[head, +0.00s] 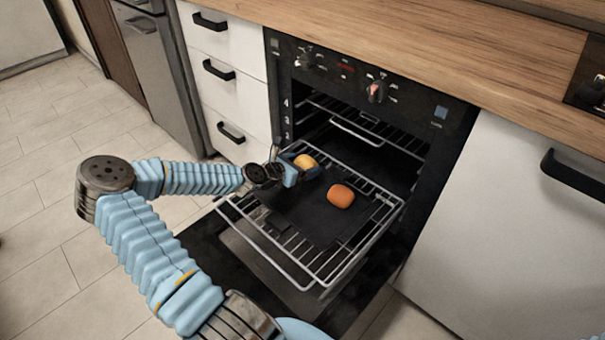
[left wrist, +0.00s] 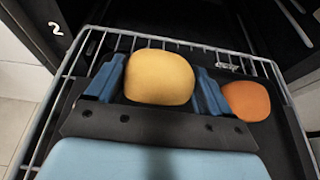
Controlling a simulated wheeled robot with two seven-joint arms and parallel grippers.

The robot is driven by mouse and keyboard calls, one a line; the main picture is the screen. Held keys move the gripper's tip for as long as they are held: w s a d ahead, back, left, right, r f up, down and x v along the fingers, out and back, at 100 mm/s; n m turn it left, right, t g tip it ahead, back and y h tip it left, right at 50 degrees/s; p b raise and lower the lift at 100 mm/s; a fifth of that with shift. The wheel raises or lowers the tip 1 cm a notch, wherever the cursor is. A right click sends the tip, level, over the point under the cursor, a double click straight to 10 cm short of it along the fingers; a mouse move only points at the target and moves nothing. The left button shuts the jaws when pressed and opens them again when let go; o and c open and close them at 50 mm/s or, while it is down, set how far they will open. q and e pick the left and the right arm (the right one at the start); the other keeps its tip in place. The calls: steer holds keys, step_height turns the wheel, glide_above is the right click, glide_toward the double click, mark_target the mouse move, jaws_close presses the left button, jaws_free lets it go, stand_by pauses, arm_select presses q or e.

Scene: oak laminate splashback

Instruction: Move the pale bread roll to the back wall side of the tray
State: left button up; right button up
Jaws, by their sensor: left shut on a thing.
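The pale bread roll (head: 306,162) is yellowish and sits at the back left of the dark tray (head: 300,217), toward the oven. It also shows in the left wrist view (left wrist: 160,77), between the two blue fingers. My left gripper (head: 298,164) is shut on the pale roll, one finger on each side. In the left wrist view the gripper (left wrist: 158,88) hides the lower edge of the roll, so I cannot tell if it touches the tray. An orange-brown roll (head: 341,195) lies on the tray, to the right; it shows beside the right finger (left wrist: 246,101). My right gripper is not in view.
The tray rests on a pulled-out wire rack (head: 268,258) above the lowered oven door (head: 213,237). Another rack (head: 364,130) sits higher inside the oven. White drawers (head: 231,90) are at the left, a wooden counter (head: 440,55) above.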

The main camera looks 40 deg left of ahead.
arm_select(q)
steer(key=shift+w+a+f, duration=0.1)
steer(key=shift+f, duration=1.55)
steer(key=shift+f, duration=0.1)
steer(key=o, duration=0.9)
steer(key=v, duration=1.2)
steer(key=shift+p, duration=0.4)
